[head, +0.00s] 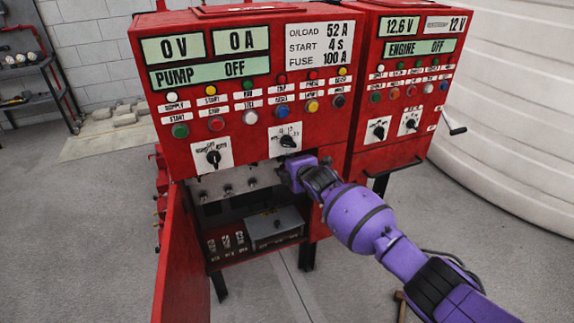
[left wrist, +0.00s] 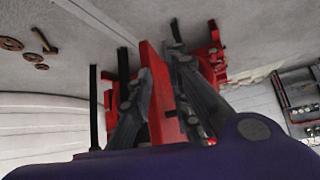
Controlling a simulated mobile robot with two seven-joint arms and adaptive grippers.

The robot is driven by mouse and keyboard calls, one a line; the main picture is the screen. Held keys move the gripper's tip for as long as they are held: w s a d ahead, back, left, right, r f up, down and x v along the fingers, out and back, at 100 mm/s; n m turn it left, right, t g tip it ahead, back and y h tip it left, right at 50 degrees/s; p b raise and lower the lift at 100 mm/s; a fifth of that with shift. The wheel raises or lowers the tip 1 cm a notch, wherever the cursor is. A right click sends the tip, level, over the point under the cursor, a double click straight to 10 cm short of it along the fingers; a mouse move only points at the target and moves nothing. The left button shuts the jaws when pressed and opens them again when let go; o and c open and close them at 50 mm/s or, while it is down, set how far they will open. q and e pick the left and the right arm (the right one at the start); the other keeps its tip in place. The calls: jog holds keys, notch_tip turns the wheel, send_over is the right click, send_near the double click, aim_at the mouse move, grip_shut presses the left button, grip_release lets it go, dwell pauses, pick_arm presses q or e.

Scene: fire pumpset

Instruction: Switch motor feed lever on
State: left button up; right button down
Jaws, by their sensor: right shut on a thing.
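The red pump cabinet (head: 245,105) has its lower compartment open, with a grey panel (head: 232,184) of small knobs near the top. My right gripper (head: 295,177) reaches in from the right to the upper right corner of this opening. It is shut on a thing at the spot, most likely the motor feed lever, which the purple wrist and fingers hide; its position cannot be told. My left gripper (left wrist: 154,66) shows only in the left wrist view, with its fingers apart and a red upright panel (left wrist: 161,92) visible between them.
The lower red door (head: 173,262) hangs open at the left. A grey box (head: 274,229) stands on the compartment floor. Shelves (head: 30,80) stand far left. Open floor lies in front.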

jog(key=c, duration=1.9)
grip_release()
jog(key=shift+s+f, duration=0.25)
jog(key=shift+f, duration=0.45)
jog(key=shift+o, duration=0.9)
jog(key=shift+w+r, duration=0.1)
jog(key=shift+r, duration=0.05)
jog(key=shift+w+r, duration=0.1)
jog(key=shift+r, duration=0.35)
jog(key=v, duration=1.2)
jog(key=shift+w, duration=0.1)
